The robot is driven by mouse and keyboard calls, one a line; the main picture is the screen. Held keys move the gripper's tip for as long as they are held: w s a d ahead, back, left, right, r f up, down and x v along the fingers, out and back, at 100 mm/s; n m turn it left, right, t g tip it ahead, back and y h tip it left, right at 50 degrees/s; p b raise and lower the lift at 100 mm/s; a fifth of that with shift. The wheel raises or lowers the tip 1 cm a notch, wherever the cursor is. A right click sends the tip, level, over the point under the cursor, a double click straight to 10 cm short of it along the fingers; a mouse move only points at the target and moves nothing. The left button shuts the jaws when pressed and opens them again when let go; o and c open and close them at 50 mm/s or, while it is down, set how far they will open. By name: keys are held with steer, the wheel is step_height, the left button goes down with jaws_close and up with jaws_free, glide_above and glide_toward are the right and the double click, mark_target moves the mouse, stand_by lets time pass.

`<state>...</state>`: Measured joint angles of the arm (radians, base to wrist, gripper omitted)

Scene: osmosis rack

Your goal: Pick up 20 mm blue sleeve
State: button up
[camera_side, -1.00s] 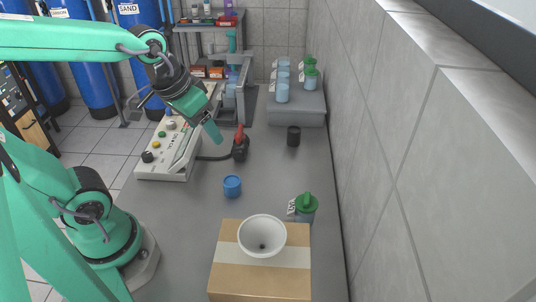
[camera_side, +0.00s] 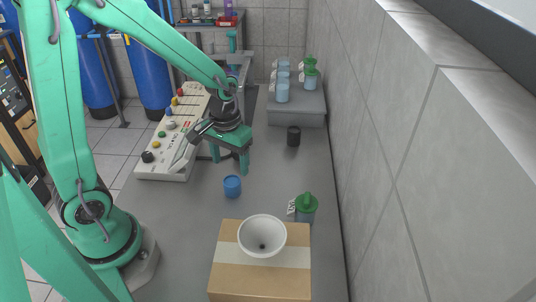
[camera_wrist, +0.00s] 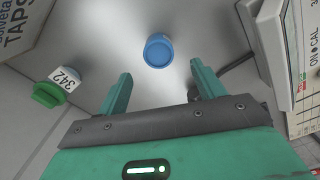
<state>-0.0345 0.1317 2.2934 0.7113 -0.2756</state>
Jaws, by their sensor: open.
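The blue sleeve (camera_side: 232,186) stands upright on the grey bench top, between the control panel and the cardboard box. It also shows in the wrist view (camera_wrist: 158,50), above the gap between the fingertips. My gripper (camera_side: 230,169) is open and empty. In the side view it hangs with its fingers pointing down, above and a little behind the sleeve, apart from it. In the wrist view both green fingers (camera_wrist: 160,80) are spread apart, with nothing between them.
A cardboard box (camera_side: 230,283) with a white funnel (camera_side: 262,236) stands at the front. A green-lidded jar (camera_side: 306,208) is beside it. A black cylinder (camera_side: 293,136) stands right of my gripper. The control panel (camera_side: 172,150) is left. A grey block (camera_side: 297,112) bears several jars.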

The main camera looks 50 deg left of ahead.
mark_target(232, 180)
steer(key=shift+f, duration=0.2)
steer(key=shift+f, duration=1.25)
steer(key=shift+f, duration=0.15)
steer(key=shift+s+d+f, duration=0.1)
steer(key=shift+f, duration=2.35)
steer(key=c, duration=1)
